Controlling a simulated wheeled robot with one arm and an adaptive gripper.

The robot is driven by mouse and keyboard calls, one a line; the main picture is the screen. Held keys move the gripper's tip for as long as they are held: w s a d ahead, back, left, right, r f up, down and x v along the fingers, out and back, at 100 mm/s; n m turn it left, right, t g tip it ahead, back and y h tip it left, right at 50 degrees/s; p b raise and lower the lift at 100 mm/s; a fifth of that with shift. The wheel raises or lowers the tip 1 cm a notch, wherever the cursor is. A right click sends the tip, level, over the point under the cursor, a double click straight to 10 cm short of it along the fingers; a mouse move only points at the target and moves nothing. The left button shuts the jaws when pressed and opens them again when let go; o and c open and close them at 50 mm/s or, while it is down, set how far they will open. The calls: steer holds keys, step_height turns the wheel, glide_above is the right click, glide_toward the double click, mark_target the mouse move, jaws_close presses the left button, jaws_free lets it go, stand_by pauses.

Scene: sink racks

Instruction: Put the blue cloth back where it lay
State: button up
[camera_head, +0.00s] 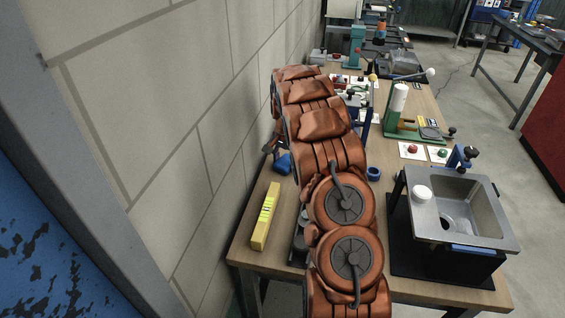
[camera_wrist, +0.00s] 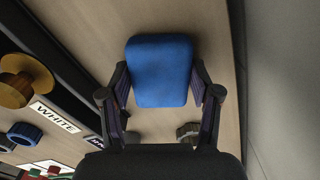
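A blue block-like piece, which I take for the blue cloth (camera_wrist: 160,70), is between the two fingers of my gripper (camera_wrist: 160,82) in the wrist view. The fingers press against its left and right sides. In the head view the blue cloth (camera_head: 283,163) shows beside my gripper (camera_head: 273,150), at the wall side of the wooden table. My arm hides part of the gripper there. I cannot tell how far the cloth is above the table.
A yellow box (camera_head: 265,215) lies near the table's left edge by the wall. The steel sink (camera_head: 430,222) with a white round piece (camera_head: 421,193) and a blue strip (camera_head: 470,248) stands front right. A blue ring (camera_head: 373,173) and a green stand (camera_head: 400,120) are beyond my arm.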

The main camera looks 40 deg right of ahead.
mark_target(285, 161)
steer(key=o, duration=0.4)
step_height(285, 161, up, 12)
steer(key=b, duration=0.3)
steer(key=s+a+r+n, duration=0.3)
steer(key=s+a+r, duration=0.2)
steer(key=s+a, duration=0.3)
steer(key=s+a+f+n, duration=0.1)
steer(key=s+a+n, duration=0.2)
steer(key=s+a, duration=0.4)
steer(key=s+a+f+n+g, duration=0.1)
steer(key=s+a+n, duration=0.3)
steer(key=s, duration=1.1)
steer(key=s+a+f+n, duration=0.2)
steer(key=s+a+n, duration=0.2)
steer(key=s+a, duration=0.7)
steer(key=shift+s+g, duration=0.15)
steer(key=shift+g, duration=0.25)
